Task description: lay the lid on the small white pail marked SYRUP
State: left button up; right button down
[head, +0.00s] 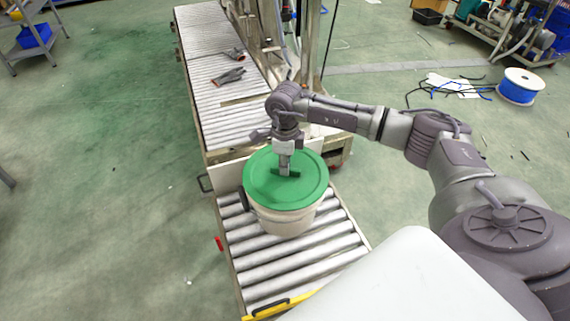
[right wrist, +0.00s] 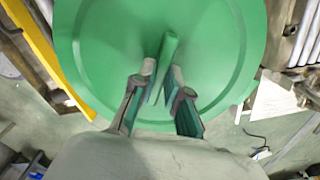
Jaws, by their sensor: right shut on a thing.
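A round green lid (head: 262,192) with a raised bar handle covers the top of a white pail (head: 283,222) on the roller conveyor. My right gripper (head: 285,170) comes down from above and is shut on the lid's handle. In the right wrist view the fingers (right wrist: 163,76) stand on both sides of the bar, and the lid (right wrist: 105,55) fills most of the picture. The pail's opening is hidden under the lid. I cannot tell whether the lid touches the rim or hovers just above it. No SYRUP marking is readable. My left gripper is out of view.
The near roller section (head: 325,250) has bare rollers around the pail. A pale upright board (head: 228,176) stands behind it. Dark gloves (head: 229,76) lie on the far conveyor (head: 205,35). A machine frame rises behind the arm.

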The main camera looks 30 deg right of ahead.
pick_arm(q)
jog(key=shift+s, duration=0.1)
pick_arm(e)
jog(key=shift+f, duration=0.15)
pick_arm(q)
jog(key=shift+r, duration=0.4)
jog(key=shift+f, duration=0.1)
pick_arm(e)
jog(key=shift+f, duration=0.1)
dwell(0.3)
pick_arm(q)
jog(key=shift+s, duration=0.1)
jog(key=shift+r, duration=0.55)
pick_arm(e)
jog(key=shift+f, duration=0.2)
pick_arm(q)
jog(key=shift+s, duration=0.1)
